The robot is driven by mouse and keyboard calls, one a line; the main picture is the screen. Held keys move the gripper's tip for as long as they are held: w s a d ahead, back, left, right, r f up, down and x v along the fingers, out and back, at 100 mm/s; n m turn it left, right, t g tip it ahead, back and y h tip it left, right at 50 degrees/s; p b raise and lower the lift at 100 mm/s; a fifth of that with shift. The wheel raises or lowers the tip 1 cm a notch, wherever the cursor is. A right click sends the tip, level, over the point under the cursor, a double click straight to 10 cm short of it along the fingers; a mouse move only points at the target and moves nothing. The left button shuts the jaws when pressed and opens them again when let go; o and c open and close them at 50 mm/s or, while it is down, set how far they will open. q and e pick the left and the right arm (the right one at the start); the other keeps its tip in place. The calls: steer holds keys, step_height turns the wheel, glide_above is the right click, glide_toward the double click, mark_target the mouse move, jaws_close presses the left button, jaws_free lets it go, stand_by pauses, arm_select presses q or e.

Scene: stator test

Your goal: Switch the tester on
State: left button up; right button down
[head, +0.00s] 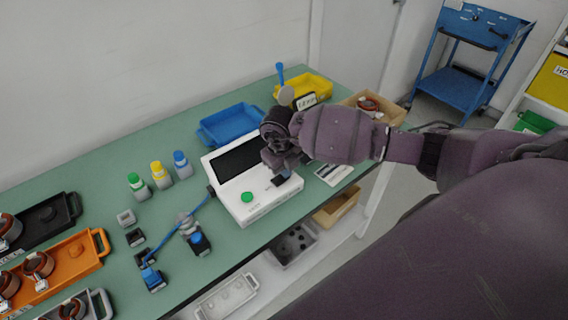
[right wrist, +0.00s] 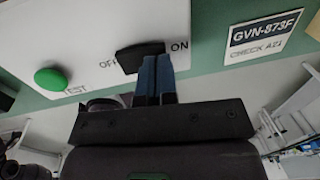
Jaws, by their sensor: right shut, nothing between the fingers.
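The tester (head: 262,205) is a white box with a dark screen (head: 237,158) and a green button (head: 247,197); it stands on the green table. In the right wrist view its white top (right wrist: 100,25) shows the green button (right wrist: 50,79) and a black switch (right wrist: 138,56) between the labels OFF and ON. My right gripper (head: 282,180) is over the tester's right part. Its blue fingertips (right wrist: 155,68) are shut and empty, at the switch's lower edge towards ON; I cannot tell whether they touch it. Which way the switch is set is unclear. My left gripper is not in view.
A blue tray (head: 203,135) and a yellow bin (head: 318,82) stand behind the tester. Several capped bottles (head: 158,170) stand to its left, with an orange tray (head: 75,250) of copper coils further left. A label card (right wrist: 264,34) lies right of the tester.

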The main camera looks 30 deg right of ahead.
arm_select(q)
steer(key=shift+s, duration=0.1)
arm_select(e)
steer(key=shift+d+f+b, duration=0.2)
steer(key=shift+f+b, duration=0.1)
steer(key=shift+f, duration=0.05)
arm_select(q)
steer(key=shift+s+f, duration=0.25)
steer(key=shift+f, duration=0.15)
arm_select(e)
steer(key=shift+y, duration=0.3)
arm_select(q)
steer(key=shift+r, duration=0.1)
arm_select(e)
steer(key=shift+a+r, duration=0.1)
steer(key=shift+a, duration=0.1)
steer(key=shift+s+a+r+p, duration=0.1)
steer(key=shift+a+r+p, duration=0.2)
steer(key=shift+a, duration=0.4)
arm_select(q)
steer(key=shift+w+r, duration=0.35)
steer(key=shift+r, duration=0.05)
arm_select(e)
steer(key=shift+d, duration=0.1)
